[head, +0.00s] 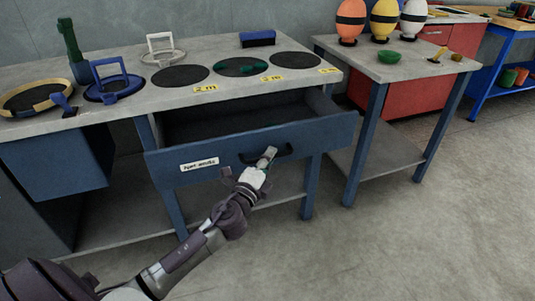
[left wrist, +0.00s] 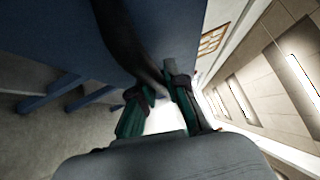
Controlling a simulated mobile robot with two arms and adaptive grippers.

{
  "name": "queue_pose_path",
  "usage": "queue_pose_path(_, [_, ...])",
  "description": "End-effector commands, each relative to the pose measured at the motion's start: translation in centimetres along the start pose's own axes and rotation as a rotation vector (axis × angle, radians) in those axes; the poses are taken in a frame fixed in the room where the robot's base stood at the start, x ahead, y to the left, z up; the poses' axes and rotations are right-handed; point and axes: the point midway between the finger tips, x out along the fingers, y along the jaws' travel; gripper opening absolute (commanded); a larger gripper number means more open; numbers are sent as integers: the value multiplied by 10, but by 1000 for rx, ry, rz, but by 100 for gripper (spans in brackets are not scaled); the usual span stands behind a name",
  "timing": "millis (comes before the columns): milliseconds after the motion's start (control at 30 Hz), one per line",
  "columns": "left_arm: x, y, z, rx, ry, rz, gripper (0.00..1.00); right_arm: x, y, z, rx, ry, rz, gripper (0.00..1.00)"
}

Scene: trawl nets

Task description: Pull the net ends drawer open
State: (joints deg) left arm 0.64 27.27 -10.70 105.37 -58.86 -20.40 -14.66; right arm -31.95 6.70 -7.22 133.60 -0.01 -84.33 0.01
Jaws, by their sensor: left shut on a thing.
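The net ends drawer (head: 225,150) is a blue drawer under the grey workbench, with a small white label (head: 199,164) on its front. It stands out from the bench and its dark inside shows from above. Its black handle (head: 284,151) is on the front, right of the label. My left gripper (head: 267,157) is at the handle, shut on it. In the left wrist view the handle (left wrist: 140,55) runs down between the two fingers (left wrist: 160,92), with the blue drawer front beside it. My right gripper is in neither view.
A side table (head: 400,65) stands at the right. The floor (head: 400,250) in front is clear.

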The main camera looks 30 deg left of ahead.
Motion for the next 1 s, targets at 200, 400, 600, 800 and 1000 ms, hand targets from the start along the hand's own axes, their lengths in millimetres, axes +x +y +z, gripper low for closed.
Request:
queue_pose_path(200, [0, 1, 0, 0, -1, 1, 0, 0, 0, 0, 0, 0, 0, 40])
queue_pose_path(400, [0, 1, 0, -1, 0, 1, 39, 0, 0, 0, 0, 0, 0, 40])
queue_pose_path(600, [0, 0, 0, -1, 0, 1, 39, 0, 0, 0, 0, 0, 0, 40])
queue_pose_path(800, [-11, 2, 0, -2, 1, 3, 39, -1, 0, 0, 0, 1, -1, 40])
queue_pose_path(1000, [-48, 2, 0, -4, 0, 6, 39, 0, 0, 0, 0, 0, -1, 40])
